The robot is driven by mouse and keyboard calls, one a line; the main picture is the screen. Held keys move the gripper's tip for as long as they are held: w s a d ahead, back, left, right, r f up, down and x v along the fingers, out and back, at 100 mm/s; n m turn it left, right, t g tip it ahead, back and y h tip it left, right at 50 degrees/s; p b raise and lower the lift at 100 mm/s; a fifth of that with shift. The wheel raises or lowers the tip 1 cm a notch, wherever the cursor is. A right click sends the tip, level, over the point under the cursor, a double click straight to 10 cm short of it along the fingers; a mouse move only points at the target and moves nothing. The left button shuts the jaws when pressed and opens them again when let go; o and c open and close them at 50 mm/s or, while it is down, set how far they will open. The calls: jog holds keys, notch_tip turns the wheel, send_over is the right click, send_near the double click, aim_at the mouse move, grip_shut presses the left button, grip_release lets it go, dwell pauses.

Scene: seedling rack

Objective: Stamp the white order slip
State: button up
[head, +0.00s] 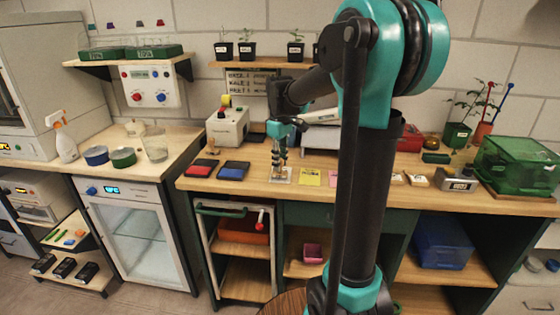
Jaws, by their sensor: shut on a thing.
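A white order slip (281,180) lies near the front edge of the wooden bench. My gripper (280,160) points down right over it, shut on a small stamp that its fingers mostly hide. At this size I cannot tell whether the stamp touches the slip. A red ink pad (201,168) and a blue ink pad (233,170) lie to the left of the slip. A small wooden-handled stamp (212,146) stands behind the pads.
A yellow slip (310,177) and a pink slip (333,178) lie to the right, close by. A white machine (227,127) stands behind the pads. A green crate (518,165) stands at the bench's right end. My arm hides part of the bench's middle.

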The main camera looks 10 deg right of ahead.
jog(key=shift+f, duration=0.35)
dwell(0.7)
jog(key=shift+r, duration=3.5)
